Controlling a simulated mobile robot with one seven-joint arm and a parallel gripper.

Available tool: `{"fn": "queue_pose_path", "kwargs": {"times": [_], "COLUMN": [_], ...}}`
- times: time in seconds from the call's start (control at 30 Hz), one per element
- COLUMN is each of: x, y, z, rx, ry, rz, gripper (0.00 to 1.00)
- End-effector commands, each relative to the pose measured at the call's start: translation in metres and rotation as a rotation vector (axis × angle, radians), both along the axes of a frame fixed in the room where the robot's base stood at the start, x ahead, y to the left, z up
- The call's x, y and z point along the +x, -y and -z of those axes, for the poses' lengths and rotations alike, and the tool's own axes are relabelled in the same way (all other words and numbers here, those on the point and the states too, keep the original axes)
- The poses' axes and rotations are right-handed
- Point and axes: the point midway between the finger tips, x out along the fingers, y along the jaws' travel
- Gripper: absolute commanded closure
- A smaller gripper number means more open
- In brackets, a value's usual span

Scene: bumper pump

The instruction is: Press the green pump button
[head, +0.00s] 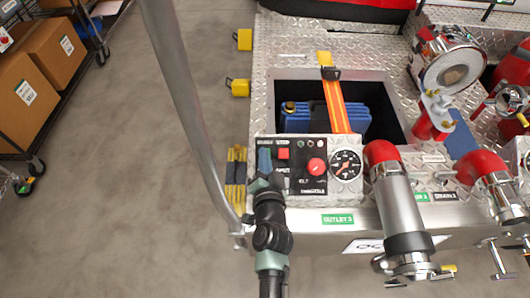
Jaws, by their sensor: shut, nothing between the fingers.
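The pump control panel (300,182) is on the near edge of the metal bumper deck. It carries a red square button (283,154), a round red knob (317,166) and a pressure gauge (346,165). My gripper (264,154) is shut and empty, over the left end of the panel, left of the red square button. The green pump button cannot be made out apart from my gripper, which covers that end of the panel. I cannot tell whether the fingertips touch the panel.
Pipes with red elbows (381,155) stand right of the gauge. Behind the panel is an open well (380,88) with a blue item and an orange strap (338,100). A grey bar (190,100) curves past on the left. Cartons (45,60) sit on a far-left shelf.

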Motion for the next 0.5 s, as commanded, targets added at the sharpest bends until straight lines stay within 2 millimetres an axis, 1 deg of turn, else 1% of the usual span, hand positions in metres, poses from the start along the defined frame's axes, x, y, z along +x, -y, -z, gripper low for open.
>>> {"fn": "queue_pose_path", "kwargs": {"times": [0.33,0.5], "x": [0.0000,-0.0029], "y": [-0.0004,-0.0005], "z": [0.0008,-0.0049], "rx": [0.000,0.000], "ry": [-0.002,-0.002], "rz": [-0.001,-0.001], "gripper": [1.00,1.00]}}
